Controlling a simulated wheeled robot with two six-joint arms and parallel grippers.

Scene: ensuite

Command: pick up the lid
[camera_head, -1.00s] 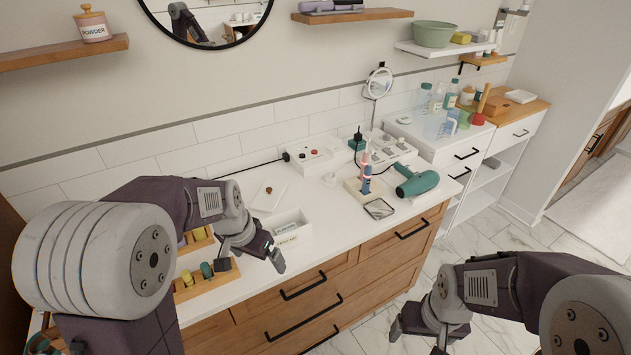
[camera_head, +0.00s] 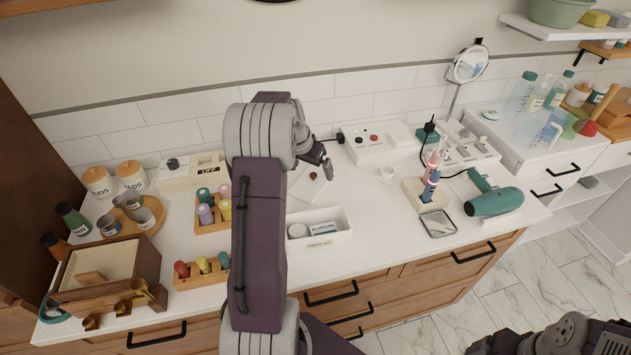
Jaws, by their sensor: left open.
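The lid (camera_head: 303,190) is a flat white panel with a small brown knob (camera_head: 313,176), lying on the white counter behind an open white box (camera_head: 336,238). My left gripper (camera_head: 329,176) is open and just beside the knob, over the lid's right part. I cannot tell whether it touches the lid. My left forearm hides the lid's left side. The white box holds a round labelled container and another small item. At the bottom right, part of my right arm shows, but its gripper is outside the view.
Wooden holders with coloured bottles (camera_head: 204,214) stand left of my arm, with a wooden box (camera_head: 145,258) further left. A white switch box (camera_head: 375,150) stands behind the lid. A toothbrush stand (camera_head: 412,190) and a teal hair dryer (camera_head: 494,201) are to the right.

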